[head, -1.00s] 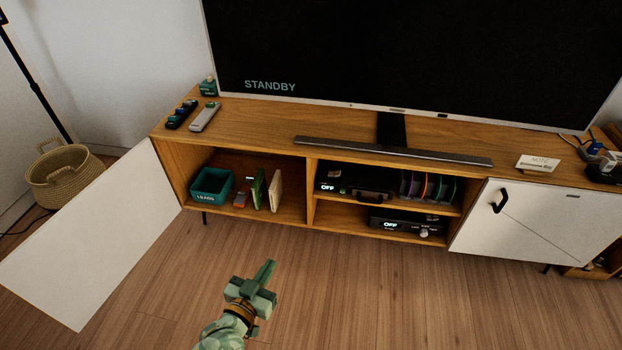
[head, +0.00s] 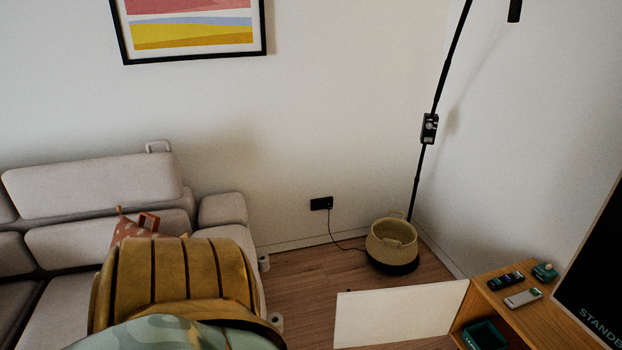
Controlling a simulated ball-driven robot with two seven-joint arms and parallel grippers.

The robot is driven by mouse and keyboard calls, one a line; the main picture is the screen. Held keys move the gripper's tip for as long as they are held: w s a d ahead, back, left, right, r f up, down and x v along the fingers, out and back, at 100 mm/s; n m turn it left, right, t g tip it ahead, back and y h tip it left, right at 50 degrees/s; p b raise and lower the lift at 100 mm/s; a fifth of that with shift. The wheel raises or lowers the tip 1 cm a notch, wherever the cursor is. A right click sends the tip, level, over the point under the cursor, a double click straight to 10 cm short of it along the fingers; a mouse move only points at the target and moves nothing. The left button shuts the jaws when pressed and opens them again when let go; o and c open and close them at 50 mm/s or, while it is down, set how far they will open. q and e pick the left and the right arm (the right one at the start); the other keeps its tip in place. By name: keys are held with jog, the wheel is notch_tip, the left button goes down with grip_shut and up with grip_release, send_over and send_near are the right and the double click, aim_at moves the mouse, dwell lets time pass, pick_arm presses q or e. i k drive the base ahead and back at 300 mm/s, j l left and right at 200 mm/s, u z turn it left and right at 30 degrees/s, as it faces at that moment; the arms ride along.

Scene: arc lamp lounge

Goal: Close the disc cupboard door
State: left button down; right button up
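The white cupboard door (head: 400,314) stands wide open at the left end of the wooden TV cabinet (head: 495,312), at the lower right of the head view. It swings out to the left from the cabinet's left edge. Part of the open compartment shows, with a teal bin (head: 484,336) inside. A large ochre and pale green part of my own arm fills the lower left foreground. Neither of my grippers can be seen, and nothing of mine visibly touches the door.
A woven basket (head: 391,240) stands on the floor behind the door, near a black lamp pole (head: 428,150). A grey sofa (head: 95,190) is at the left. Remotes (head: 523,298) lie on the cabinet top. Wood floor (head: 310,275) is free between sofa and door.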

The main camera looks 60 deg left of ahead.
aim_at(395, 314)
jog(key=i+j+u, duration=0.1)
jog(key=j+u, duration=0.2)
jog(key=i+j+u, duration=0.2)
jog(key=j+u, duration=0.15)
jog(key=i+j+u, duration=0.3)
jog(key=i+j, duration=0.7)
